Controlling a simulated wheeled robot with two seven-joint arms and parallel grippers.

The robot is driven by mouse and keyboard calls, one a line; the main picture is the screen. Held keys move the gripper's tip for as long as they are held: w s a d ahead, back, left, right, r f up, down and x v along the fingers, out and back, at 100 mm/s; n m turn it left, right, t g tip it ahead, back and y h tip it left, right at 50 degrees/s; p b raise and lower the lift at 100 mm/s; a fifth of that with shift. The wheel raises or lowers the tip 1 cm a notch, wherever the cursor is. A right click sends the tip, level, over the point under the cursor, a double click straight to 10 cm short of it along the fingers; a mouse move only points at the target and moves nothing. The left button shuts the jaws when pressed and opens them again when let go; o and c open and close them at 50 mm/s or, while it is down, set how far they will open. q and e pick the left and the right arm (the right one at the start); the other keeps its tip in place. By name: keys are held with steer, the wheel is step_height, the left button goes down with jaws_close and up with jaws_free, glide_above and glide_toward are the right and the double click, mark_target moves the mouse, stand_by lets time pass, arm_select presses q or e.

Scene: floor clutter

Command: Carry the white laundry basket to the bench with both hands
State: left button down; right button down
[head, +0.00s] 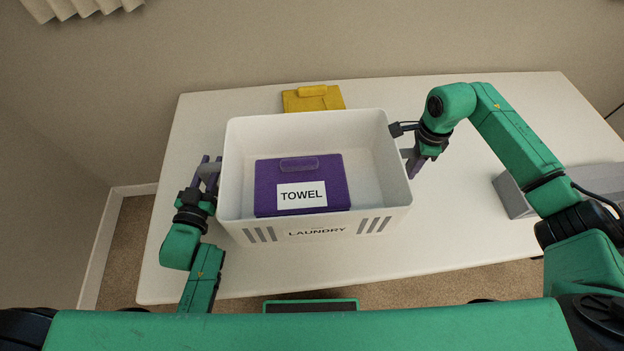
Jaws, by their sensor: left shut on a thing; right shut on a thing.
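The white laundry basket (320,221) is in the middle of the head view, over the white bench (460,225). A "LAUNDRY" label is on its near wall. A purple folded towel (300,215) marked "TOWEL" lies inside it. My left gripper (210,170) is shut on the basket's left side handle. My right gripper (408,160) is shut on the right side handle. The basket looks level. I cannot tell whether its bottom touches the bench top.
A yellow folded item (313,98) lies on the bench behind the basket. A grey box-like thing (515,196) is at the right, partly hidden by my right arm. The bench top is clear in front of the basket. A wall runs behind the bench.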

stand_by(0.3)
steer(key=shift+w+r+p, duration=0.15)
steer(key=shift+r+p, duration=1)
steer(key=shift+f, duration=0.1)
